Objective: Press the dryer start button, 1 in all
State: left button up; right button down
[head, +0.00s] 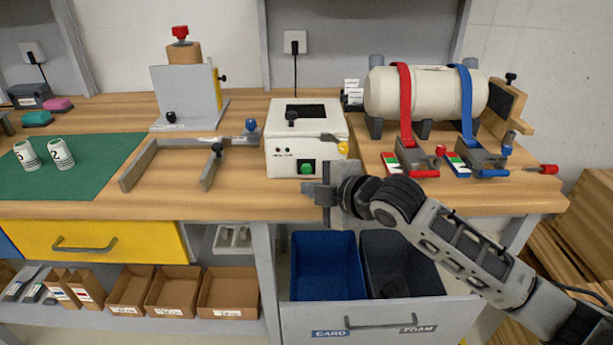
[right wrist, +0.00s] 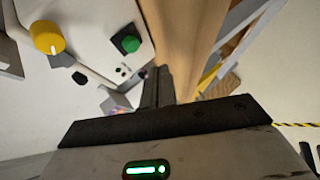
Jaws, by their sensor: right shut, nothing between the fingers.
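A white box (head: 280,146), which looks like the dryer, stands on the wooden bench with a dark window in its top. A round green button (head: 306,168) sits low on its front, and it also shows in the right wrist view (right wrist: 130,44). A yellow knob (head: 342,147) is at the box's right edge; a yellow knob (right wrist: 47,37) shows in the wrist view too. My right gripper (head: 311,188) is shut and empty, just below and in front of the green button. In the wrist view its fingers (right wrist: 158,86) appear apart from the button. My left gripper is not in view.
A cream drum (head: 424,94) with red and blue straps stands right of the box, clamps before it. A grey angled fence (head: 150,160) lies left. Below the bench, an open drawer holds a blue bin (head: 324,262) and a dark bin (head: 400,258).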

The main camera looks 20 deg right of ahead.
aim_at(312, 178)
jog(key=shift+w+d, duration=0.25)
jog(key=shift+w, duration=0.65)
jog(key=shift+w+d, duration=0.1)
jog(key=shift+w, duration=0.25)
jog(key=shift+w+p, duration=0.15)
jog(key=shift+p, duration=0.15)
dwell(0.9)
jog(key=shift+w+d, duration=0.15)
jog(key=shift+w, duration=0.15)
